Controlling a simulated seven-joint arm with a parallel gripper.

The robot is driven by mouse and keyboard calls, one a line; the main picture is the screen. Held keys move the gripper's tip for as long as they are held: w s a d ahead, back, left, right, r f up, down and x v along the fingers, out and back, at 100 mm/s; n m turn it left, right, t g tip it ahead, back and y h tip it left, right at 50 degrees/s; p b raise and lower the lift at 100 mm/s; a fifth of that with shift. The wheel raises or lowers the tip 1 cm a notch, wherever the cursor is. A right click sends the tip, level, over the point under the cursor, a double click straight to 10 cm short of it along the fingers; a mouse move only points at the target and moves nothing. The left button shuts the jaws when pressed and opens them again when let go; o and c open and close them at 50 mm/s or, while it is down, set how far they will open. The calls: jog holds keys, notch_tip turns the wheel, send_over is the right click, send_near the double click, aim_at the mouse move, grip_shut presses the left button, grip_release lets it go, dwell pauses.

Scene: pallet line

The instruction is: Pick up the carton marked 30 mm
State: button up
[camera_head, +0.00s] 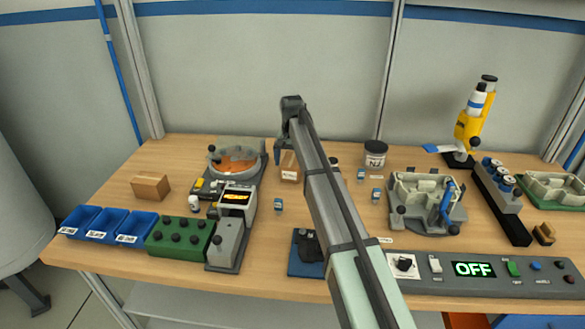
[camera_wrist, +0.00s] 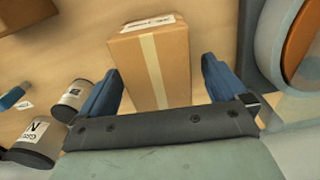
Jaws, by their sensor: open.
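A brown cardboard carton (camera_wrist: 152,62) with a pale tape strip and a white label lies between my gripper's fingers in the wrist view. The label's print is too small to read. My gripper (camera_wrist: 162,88) is open, with one blue finger on each side of the carton; I cannot tell whether either touches it. In the head view this carton (camera_head: 289,172) stands on the bench beside the orange dish, partly hidden by my arm. Another brown carton (camera_head: 150,187) sits at the bench's left. No 30 mm marking is legible on either.
The round fixture with the orange dish (camera_head: 235,158) is close left of the middle carton. A dark lidded jar (camera_head: 375,154) and small blue-labelled bottles stand to its right. Blue bins (camera_head: 80,221) and a green block (camera_head: 180,237) line the front left. Bare wood lies around the left carton.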

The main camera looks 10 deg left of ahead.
notch_tip(320, 180, down, 3)
jog(key=shift+d+f, duration=0.1)
jog(key=shift+c, duration=0.2)
jog(key=c, duration=1.3)
jog(key=shift+c, duration=0.6)
jog(key=shift+r, duration=0.2)
